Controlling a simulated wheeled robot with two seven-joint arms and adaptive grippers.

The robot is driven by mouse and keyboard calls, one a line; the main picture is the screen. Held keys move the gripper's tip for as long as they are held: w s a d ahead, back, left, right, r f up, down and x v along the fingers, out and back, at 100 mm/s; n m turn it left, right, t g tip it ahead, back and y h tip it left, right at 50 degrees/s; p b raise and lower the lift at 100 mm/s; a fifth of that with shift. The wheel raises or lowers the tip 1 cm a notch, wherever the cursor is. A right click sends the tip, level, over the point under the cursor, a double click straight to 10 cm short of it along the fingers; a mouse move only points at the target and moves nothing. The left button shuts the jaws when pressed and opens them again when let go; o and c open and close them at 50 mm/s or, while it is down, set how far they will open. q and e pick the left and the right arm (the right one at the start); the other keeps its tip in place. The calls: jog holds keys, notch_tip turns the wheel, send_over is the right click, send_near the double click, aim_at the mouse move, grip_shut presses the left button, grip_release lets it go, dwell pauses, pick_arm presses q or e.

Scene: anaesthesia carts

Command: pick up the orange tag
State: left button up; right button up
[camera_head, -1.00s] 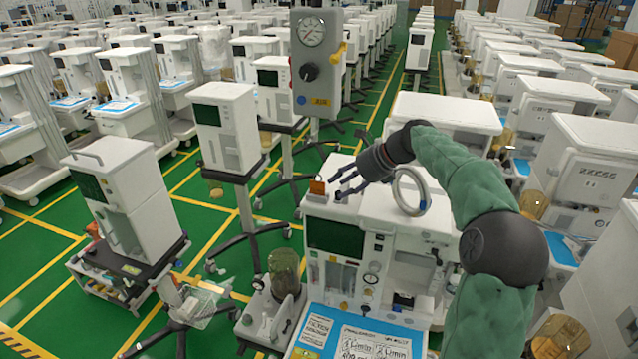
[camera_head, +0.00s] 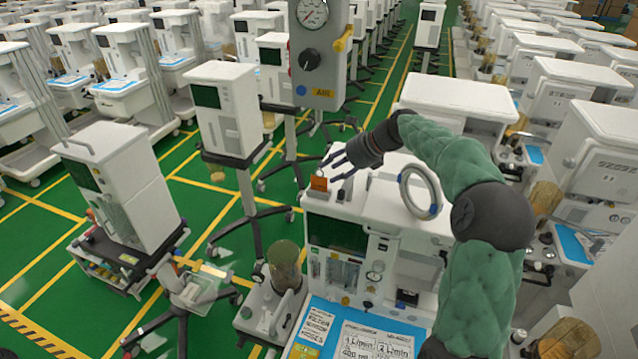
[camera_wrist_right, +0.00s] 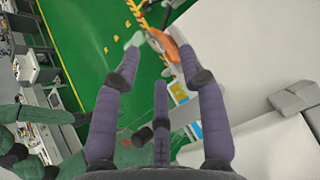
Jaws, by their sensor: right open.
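The small orange tag (camera_head: 319,183) stands upright on the front left of the white top of the anaesthesia machine (camera_head: 375,205), beside a small grey block. My right gripper (camera_head: 333,171) reaches in from the right, open, with its dark fingers just above and right of the tag. In the right wrist view, the orange tag (camera_wrist_right: 174,46) shows near the tip of the right-hand finger, partly covered by it. The fingers of my right gripper (camera_wrist_right: 143,40) are spread apart there. I cannot tell whether a finger touches the tag. My left gripper is not in view.
A grey gauge unit marked AIR (camera_head: 318,50) hangs behind the tag. A monitor on a stand (camera_head: 222,110) is left of the machine. Green floor shows between the carts.

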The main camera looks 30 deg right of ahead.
aim_at(316, 180)
jog(key=p+x, duration=0.1)
jog(key=x, duration=0.4)
jog(key=shift+s+a+f+p, duration=0.1)
jog(key=shift+f+p, duration=0.05)
jog(key=shift+p, duration=0.2)
jog(key=shift+f, duration=0.1)
grip_shut()
